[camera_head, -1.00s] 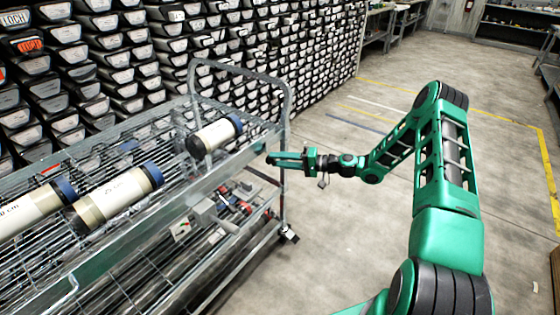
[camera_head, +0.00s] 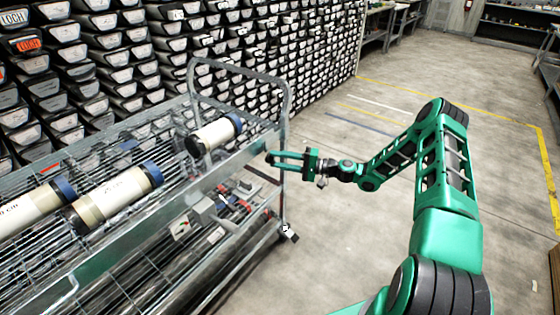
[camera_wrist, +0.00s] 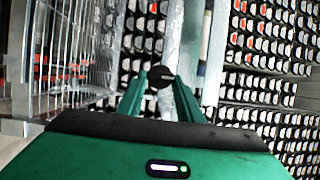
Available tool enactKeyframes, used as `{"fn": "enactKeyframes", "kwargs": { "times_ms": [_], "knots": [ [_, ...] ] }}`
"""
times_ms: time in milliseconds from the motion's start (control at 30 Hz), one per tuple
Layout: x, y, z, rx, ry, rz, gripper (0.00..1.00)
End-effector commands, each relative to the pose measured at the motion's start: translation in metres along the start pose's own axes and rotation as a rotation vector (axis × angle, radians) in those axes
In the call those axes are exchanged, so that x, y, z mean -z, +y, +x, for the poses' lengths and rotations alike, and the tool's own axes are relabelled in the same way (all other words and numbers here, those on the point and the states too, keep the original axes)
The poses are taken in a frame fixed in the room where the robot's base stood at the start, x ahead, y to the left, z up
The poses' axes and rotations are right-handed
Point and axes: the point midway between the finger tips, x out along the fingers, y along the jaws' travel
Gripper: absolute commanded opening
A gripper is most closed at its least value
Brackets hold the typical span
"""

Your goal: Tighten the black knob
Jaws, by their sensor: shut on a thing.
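The black knob (camera_wrist: 157,76) shows as a small round dark disc between my fingertips in the wrist view. My gripper (camera_wrist: 160,84) is shut on it, with one green finger on each side. In the head view my gripper (camera_head: 268,157) reaches left to the cart's right end, by the upright post.
A metal wire cart (camera_head: 236,167) fills the left, with several white core tubes (camera_head: 120,195) with dark caps on top. Shelves of core boxes (camera_head: 240,50) stand behind it. The floor (camera_head: 345,240) to the right is clear.

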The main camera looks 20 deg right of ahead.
Motion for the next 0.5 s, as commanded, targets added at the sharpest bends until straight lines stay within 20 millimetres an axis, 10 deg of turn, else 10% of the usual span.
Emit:
{"fn": "enactKeyframes", "kwargs": {
  "times_ms": [67,100,167,500],
  "knots": [
    [0.0038,0.0040,-0.0037,-0.009,0.010,0.000,0.10],
    [0.0038,0.0040,-0.0037,-0.010,0.010,0.000,0.38],
    [0.0033,0.0036,-0.0033,-0.008,0.009,0.000,0.52],
    [0.0009,0.0015,-0.0031,-0.004,0.003,0.000,0.52]
  ]
}}
